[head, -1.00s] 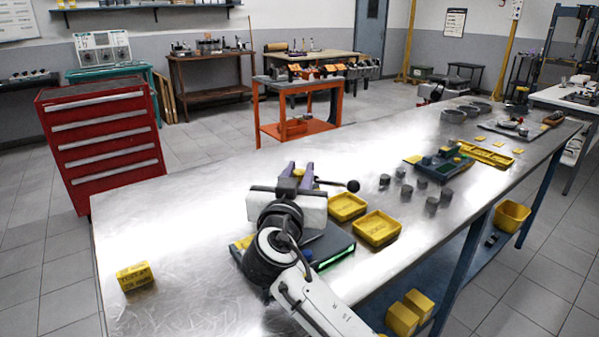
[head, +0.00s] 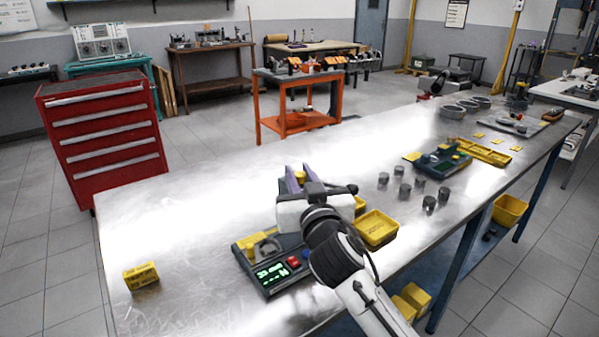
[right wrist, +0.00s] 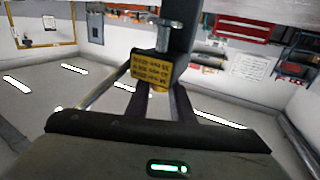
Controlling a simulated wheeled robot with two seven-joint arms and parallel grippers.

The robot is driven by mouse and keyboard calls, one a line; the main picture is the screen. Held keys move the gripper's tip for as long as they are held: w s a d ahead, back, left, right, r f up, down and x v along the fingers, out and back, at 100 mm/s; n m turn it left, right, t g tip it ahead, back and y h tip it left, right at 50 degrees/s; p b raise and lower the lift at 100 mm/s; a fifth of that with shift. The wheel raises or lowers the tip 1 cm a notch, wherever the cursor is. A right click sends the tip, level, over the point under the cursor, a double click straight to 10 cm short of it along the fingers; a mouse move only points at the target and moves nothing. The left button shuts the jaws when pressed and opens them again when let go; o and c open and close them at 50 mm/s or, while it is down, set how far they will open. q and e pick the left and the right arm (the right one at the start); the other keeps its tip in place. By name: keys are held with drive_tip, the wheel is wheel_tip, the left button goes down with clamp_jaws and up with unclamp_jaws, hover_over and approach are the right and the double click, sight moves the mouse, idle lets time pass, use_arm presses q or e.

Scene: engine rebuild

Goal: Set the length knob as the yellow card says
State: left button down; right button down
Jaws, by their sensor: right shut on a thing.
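The yellow card (head: 141,275) stands on the near left of the metal bench. Its dark lettering is too small to read. My right gripper (head: 298,178) is above the bench with its purple fingers pointing away. In the right wrist view its fingers close on a dark part with a yellow lettered label (right wrist: 153,72). A thin rod and a dark post extend from this part. A dark ball-ended lever (head: 352,188) shows right of the gripper in the head view. I cannot make out a length knob. My left gripper is not in view.
A dark device (head: 268,283) with a green display and red button sits below my right gripper. A yellow tray (head: 376,228), several grey cylinders (head: 404,191) and a second device (head: 440,165) lie to the right. The bench's left part is mostly clear.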

drive_tip(key=c, duration=1.5)
unclamp_jaws()
drive_tip(key=shift+c, duration=0.2)
drive_tip(key=shift+s, duration=0.1)
drive_tip(key=b+v, duration=0.1)
drive_tip(key=v, duration=0.9)
